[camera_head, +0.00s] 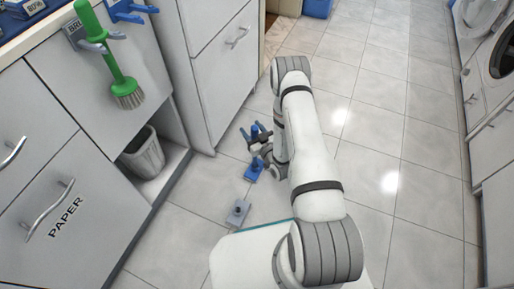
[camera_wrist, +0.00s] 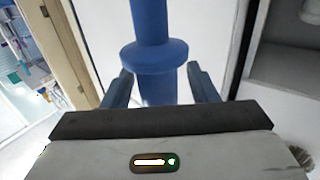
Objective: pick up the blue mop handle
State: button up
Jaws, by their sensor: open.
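The blue mop handle (camera_wrist: 152,55) fills the upper middle of the wrist view, a round shaft with a wide collar. It lies between the two blue fingers of my gripper (camera_wrist: 160,88), with a visible gap on each side. Its lower end is hidden behind the gripper body. In the head view my gripper (camera_head: 256,132) is low, near the floor beside the white cabinets. A blue piece (camera_head: 253,171) shows just below it; I cannot tell whether it is part of the handle.
White cabinets (camera_head: 217,80) stand close on the left, with a grey bin (camera_head: 143,153) in an open bay. A green brush (camera_head: 110,60) hangs from a holder. A grey block (camera_head: 237,212) is on the floor. Tiled floor is clear to the right, up to the washing machines (camera_head: 497,50).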

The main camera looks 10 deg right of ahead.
jog(key=shift+w, duration=0.1)
jog(key=shift+c, duration=0.2)
grip_shut()
dwell(0.4)
